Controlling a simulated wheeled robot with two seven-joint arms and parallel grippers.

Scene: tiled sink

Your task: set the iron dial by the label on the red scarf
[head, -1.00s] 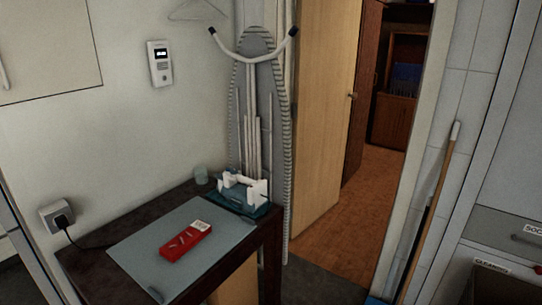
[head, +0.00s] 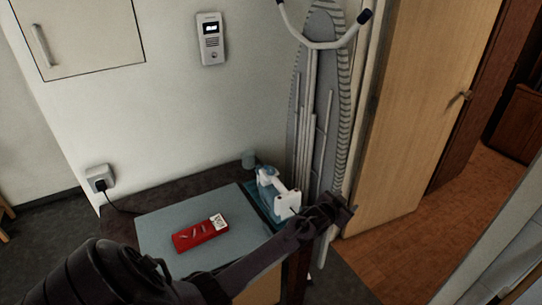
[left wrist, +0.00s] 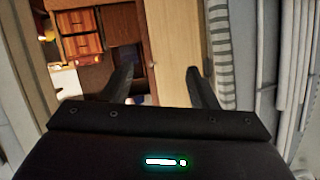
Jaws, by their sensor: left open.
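The folded red scarf (head: 200,235) lies on the grey mat on the dark table, with a white label (head: 219,221) at its right end; the print is too small to read. The white and teal iron (head: 278,194) stands at the table's back right on a teal base. Its dial cannot be made out. My left gripper (head: 343,209) is at the right of the iron in the head view, near the ironing board, apart from the scarf. In the left wrist view its two fingers (left wrist: 162,85) are spread with nothing between them. My right gripper is not in view.
A grey mat (head: 160,237) covers much of the table. The ironing board (head: 322,110) leans upright behind the iron. A wooden door (head: 415,120) stands at right. A plugged cord runs from the wall socket (head: 99,178).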

